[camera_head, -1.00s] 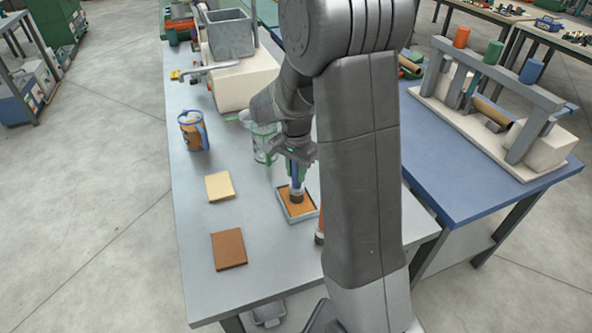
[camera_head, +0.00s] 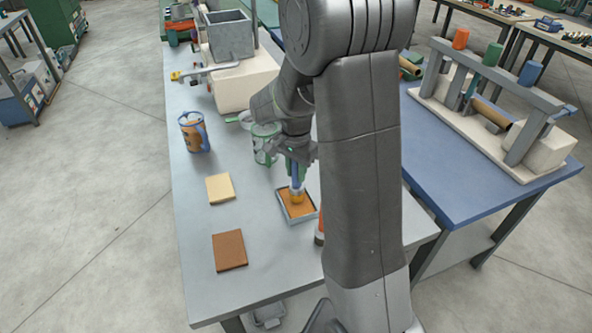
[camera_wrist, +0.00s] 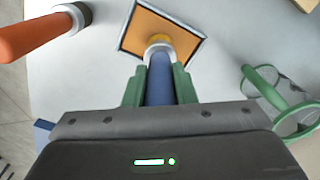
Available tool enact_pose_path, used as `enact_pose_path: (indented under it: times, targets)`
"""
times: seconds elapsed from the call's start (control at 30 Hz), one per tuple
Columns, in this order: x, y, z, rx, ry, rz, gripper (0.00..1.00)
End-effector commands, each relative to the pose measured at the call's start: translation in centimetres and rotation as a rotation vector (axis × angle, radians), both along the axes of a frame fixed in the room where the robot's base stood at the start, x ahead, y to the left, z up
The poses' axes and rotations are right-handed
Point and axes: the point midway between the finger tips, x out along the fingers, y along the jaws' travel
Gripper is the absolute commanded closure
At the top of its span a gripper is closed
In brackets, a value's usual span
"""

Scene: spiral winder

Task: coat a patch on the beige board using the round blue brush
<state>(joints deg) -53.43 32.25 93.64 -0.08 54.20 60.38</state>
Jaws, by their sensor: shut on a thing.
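My gripper (camera_head: 298,158) is shut on the blue handle of the round brush (camera_head: 295,174), which points down. In the wrist view the green fingers (camera_wrist: 159,90) clasp the blue handle (camera_wrist: 159,80). The brush tip looks orange-yellow and is at the dark-rimmed tray (camera_head: 305,217) of orange coating. I cannot tell whether the tip touches the coating or is just above it. The beige board (camera_head: 220,187) lies flat on the grey table, left of the tray, and its visible top is plain.
A brown board (camera_head: 229,251) lies nearer the front. An orange-handled brush (camera_wrist: 35,38) is beside the tray, partly hidden by my arm in the head view. A green mug (camera_head: 262,150) and an orange-and-blue mug (camera_head: 193,134) stand behind. The table around the boards is clear.

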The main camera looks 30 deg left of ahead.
Motion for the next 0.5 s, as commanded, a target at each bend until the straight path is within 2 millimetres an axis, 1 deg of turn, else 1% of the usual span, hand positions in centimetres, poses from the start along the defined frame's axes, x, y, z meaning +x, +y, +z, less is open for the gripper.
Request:
enact_pose_path:
  times: [0.03,0.5]
  targets:
    - [0.0,0.0,0.9,0.001,-0.001,0.000,0.99]
    - [0.0,0.0,4.7,0.003,-0.002,0.000,0.99]
